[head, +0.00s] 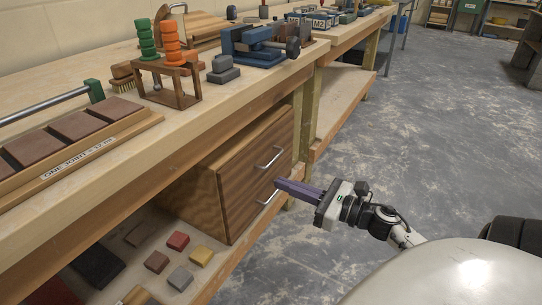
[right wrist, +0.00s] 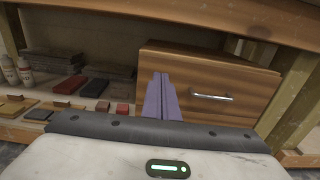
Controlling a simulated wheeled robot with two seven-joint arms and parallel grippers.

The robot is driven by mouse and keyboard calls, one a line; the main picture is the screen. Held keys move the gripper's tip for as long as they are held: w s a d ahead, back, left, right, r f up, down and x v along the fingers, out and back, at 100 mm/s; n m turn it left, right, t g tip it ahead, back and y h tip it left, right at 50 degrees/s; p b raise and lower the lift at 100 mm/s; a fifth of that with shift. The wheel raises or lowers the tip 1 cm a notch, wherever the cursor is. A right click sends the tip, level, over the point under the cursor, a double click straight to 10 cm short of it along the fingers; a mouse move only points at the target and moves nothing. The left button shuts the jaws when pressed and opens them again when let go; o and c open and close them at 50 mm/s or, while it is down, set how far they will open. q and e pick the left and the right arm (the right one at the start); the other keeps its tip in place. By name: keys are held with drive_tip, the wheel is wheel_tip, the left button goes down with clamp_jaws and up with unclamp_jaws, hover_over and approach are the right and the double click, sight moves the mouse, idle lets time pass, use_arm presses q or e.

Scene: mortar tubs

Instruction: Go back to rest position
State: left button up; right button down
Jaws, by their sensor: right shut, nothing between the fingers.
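My right gripper (head: 281,184) is shut and empty, with its purple fingers pressed together. In the head view it reaches in from the right and points left, close in front of the lower handle of the wooden drawer box (head: 231,196); I cannot tell whether it touches. In the right wrist view the closed fingers (right wrist: 162,97) stand in front of the drawer box (right wrist: 215,72), left of a metal handle (right wrist: 211,97). The drawers look shut. My left gripper is not in view.
The workbench (head: 205,112) above carries a blue vise (head: 255,45), a stand with green and orange rings (head: 172,52) and a tray of brown tiles (head: 82,125). Several coloured blocks (head: 178,241) lie on the lower shelf. The concrete floor (head: 430,130) to the right is clear.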

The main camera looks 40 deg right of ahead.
drive_tip(key=shift+s, duration=0.25)
